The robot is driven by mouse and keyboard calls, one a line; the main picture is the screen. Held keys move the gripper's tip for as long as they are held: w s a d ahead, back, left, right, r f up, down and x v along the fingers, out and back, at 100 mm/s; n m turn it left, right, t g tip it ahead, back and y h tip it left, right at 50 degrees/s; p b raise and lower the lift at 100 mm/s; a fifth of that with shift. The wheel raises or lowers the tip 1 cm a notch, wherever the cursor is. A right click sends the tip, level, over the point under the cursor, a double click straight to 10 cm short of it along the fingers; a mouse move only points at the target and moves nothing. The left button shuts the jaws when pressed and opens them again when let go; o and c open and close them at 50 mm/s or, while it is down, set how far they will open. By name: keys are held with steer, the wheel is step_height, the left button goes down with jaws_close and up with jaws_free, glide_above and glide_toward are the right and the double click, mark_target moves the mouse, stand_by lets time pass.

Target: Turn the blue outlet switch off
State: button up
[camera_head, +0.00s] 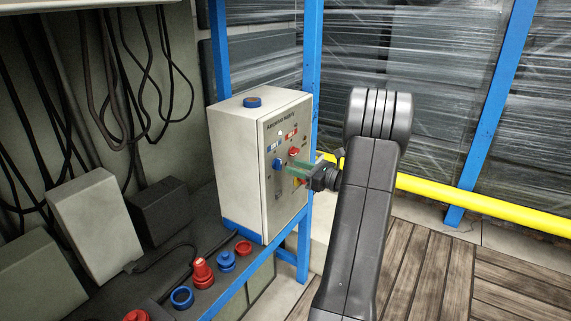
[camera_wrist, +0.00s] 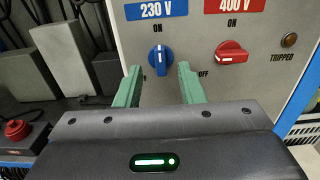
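The blue outlet switch (camera_wrist: 159,60) is a round knob with a raised handle on the cabinet front, under a blue 230 V label (camera_wrist: 156,9). Its handle stands upright with a white mark at the top, toward the word ON. In the head view the blue switch (camera_head: 278,164) is left of my fingers. In the wrist view the fingertips lie to the left and right of the knob's lower part; contact cannot be told. In the head view my gripper (camera_head: 297,171) is at the cabinet front.
A red switch (camera_wrist: 231,52) under the 400 V label is close on the right, its handle nearly level. A TRIPPED lamp (camera_wrist: 289,40) is further right. The cabinet (camera_head: 235,165) stands on a shelf with red and blue plugs (camera_head: 203,272). A yellow rail (camera_head: 480,202) runs behind my arm.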

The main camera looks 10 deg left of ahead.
mark_target(281, 163)
steer(key=shift+x, duration=2.35)
jaws_close()
